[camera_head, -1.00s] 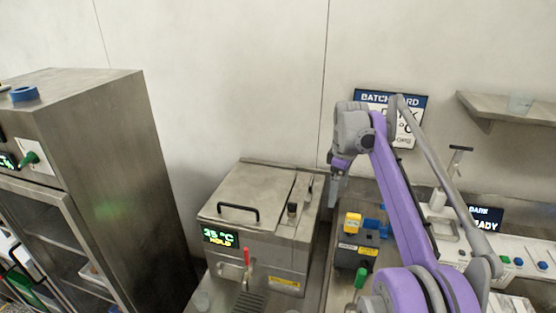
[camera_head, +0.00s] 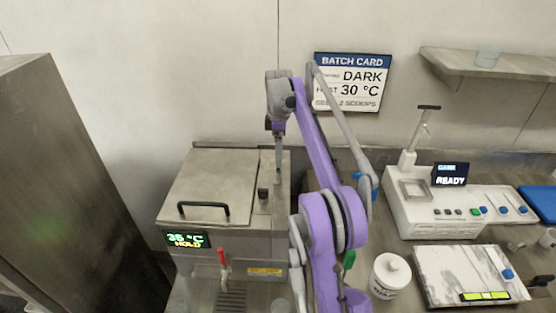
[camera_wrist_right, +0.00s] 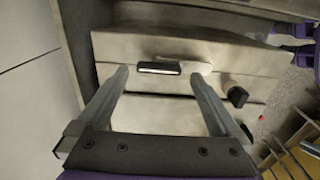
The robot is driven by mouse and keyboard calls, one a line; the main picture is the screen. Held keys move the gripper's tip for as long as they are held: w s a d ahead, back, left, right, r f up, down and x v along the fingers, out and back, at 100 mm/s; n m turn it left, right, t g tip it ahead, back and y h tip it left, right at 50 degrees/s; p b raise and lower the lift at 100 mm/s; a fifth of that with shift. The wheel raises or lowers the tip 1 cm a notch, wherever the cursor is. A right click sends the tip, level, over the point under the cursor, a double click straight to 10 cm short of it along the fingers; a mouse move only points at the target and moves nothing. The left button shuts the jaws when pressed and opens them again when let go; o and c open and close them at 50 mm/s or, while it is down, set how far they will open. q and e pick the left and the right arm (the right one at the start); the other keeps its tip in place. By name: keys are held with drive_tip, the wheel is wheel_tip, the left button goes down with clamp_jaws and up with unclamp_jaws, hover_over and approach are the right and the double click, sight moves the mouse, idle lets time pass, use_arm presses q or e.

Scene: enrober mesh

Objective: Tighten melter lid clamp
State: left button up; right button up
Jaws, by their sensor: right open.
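The melter (camera_head: 215,178) is a steel box with a flat lid, a black lid handle (camera_head: 203,212) and a display reading 35 °C HOLD. A black knob (camera_head: 263,193) stands on the strip right of the lid. My right gripper (camera_head: 279,170) points down over the back of this strip. In the right wrist view its two fingers (camera_wrist_right: 160,72) are spread, with a short dark bar with a bright top (camera_wrist_right: 158,69), probably the clamp lever, showing between the tips. Contact cannot be told. The knob (camera_wrist_right: 238,96) is right of the fingers. My left gripper is not in view.
A red-handled tap (camera_head: 222,257) is on the melter's front. A tall steel cabinet (camera_head: 70,180) stands left. The wall is close behind.

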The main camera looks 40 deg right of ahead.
sight(278, 170)
drive_tip(key=shift+w+f, duration=0.1)
drive_tip(key=shift+f, duration=1.3)
clamp_jaws()
